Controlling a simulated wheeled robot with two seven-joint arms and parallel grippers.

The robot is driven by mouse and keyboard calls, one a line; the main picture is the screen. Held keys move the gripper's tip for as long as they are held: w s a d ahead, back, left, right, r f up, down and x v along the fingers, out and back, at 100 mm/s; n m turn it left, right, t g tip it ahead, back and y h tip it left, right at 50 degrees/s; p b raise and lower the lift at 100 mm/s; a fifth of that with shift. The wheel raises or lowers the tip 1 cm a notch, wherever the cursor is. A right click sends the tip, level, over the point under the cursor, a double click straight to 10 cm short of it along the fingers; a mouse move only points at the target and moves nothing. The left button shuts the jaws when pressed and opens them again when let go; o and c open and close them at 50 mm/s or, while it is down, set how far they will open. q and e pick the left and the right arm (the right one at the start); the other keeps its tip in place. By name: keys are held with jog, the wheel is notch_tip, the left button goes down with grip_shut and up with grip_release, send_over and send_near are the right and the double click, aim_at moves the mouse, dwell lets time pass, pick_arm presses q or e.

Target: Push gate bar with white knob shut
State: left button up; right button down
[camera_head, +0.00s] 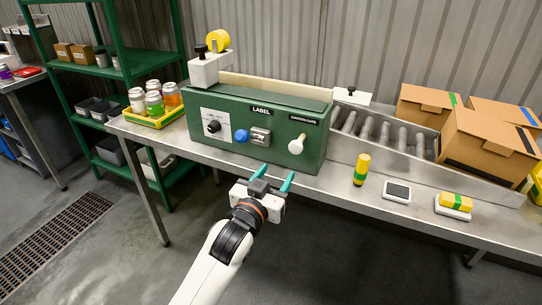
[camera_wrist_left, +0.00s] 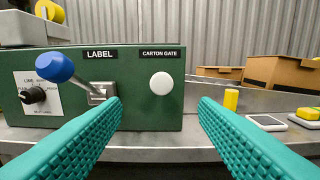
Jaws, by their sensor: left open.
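A round white knob (camera_head: 296,147) stands out on a short rod from the front of a green machine box (camera_head: 232,140). In the left wrist view the knob (camera_wrist_left: 161,83) is under the "CARTON GATE" label and hides its rod. My left gripper (camera_head: 275,175) is open and empty, in front of the box and short of the knob. In the left wrist view the knob shows between and a little above the two teal fingertips (camera_wrist_left: 159,105), apart from both. My right gripper is not in view.
A blue-knobbed lever (camera_wrist_left: 55,67) under "LABEL" juts out left of the white knob. A roller conveyor (camera_head: 385,135) with cartons (camera_head: 485,145) lies right. A jar tray (camera_head: 150,122) is left.

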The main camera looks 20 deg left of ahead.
aim_at(295, 148)
pick_arm(q)
jog(key=w, duration=0.7)
jog(key=shift+d+r+p, duration=0.25)
jog(key=shift+p, duration=0.1)
jog(key=w, duration=0.2)
jog(key=shift+w, duration=0.75)
jog(key=shift+w+f, duration=0.1)
jog(key=shift+w, duration=0.3)
jog(key=shift+c, duration=1.4)
grip_shut()
jog(key=shift+w, duration=0.1)
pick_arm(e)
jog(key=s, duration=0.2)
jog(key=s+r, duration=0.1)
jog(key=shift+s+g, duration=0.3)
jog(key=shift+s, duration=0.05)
